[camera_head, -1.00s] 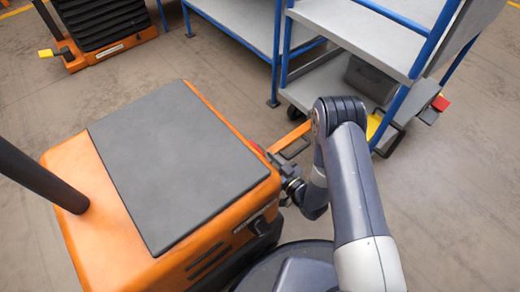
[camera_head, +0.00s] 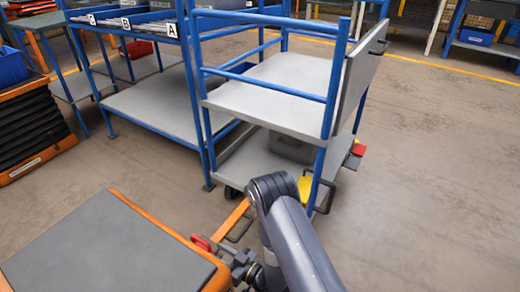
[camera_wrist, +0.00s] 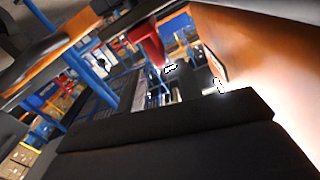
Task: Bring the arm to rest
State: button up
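My grey arm (camera_head: 300,249) is bent at the elbow in the lower middle of the head view. Its wrist end, with my gripper (camera_head: 240,262), is low beside the orange machine's right edge, near a red part and an orange bar. The fingers are too small and partly hidden there. In the wrist view, a dark block fills the bottom, with small dark pieces beyond it; whether the fingers are apart is unclear. No held object can be made out.
The orange machine (camera_head: 105,255) with a grey top is close at lower left. A blue-framed trolley (camera_head: 265,98) with grey shelves, a grey box (camera_head: 290,146) on its lower shelf, stands just beyond the arm. A blue rack (camera_head: 150,105) is left of it. Floor at right is clear.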

aim_at(201, 240)
jog(key=b+x, duration=0.2)
jog(key=x, duration=0.5)
jog(key=shift+w+a, duration=0.1)
jog(key=shift+w+a+r+p, duration=0.15)
jog(key=shift+r+p, duration=0.3)
jog(key=shift+r, duration=0.05)
jog(key=shift+w+a+r+p, duration=0.1)
jog(key=shift+a+r+p, duration=0.1)
jog(key=shift+r+p, duration=1)
jog(key=shift+r, duration=0.25)
